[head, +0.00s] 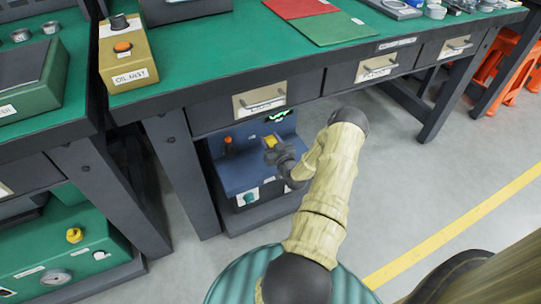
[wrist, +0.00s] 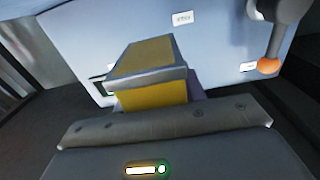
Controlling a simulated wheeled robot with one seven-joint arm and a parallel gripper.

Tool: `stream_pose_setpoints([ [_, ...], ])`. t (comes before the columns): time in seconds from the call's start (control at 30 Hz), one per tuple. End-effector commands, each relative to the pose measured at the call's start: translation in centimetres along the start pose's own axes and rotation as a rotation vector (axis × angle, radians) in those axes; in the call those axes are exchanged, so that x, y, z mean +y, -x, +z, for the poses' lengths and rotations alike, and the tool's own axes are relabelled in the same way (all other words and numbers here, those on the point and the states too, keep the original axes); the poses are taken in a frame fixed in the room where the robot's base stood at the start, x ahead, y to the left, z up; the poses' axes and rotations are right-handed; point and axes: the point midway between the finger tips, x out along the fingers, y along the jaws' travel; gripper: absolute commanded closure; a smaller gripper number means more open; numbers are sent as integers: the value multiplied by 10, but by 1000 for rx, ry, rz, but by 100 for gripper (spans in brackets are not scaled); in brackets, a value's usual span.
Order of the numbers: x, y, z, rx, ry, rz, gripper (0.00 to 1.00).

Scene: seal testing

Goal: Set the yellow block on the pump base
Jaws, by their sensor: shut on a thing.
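The yellow block (head: 270,142) is in my gripper (head: 279,153), under the green-topped bench in the head view. In the wrist view the yellow block (wrist: 152,98) stands up from the dark gripper pad (wrist: 170,122), which hides its lower part. My gripper is shut on it. A blue unit (head: 238,180), which looks like the pump base, stands on the bench's lower shelf. The block is over or in front of its top; I cannot tell whether they touch. The unit's pale blue surface (wrist: 215,55) fills the back of the wrist view.
An orange-tipped lever (head: 228,146) rises at the unit's left; it shows at the right in the wrist view (wrist: 268,65). The bench drawers (head: 260,100) hang close above. A bench leg (head: 183,175) stands left. Open floor (head: 410,190) lies right.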

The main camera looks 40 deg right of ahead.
Motion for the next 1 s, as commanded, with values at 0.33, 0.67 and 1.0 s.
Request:
stream_pose_setpoints([
  [0.33,-1,-1,20,2,1,-1,88],
  [0.67,-1,0,50,2,-1,-1,88],
  [1.0,-1,-1,58,2,1,-1,88],
])
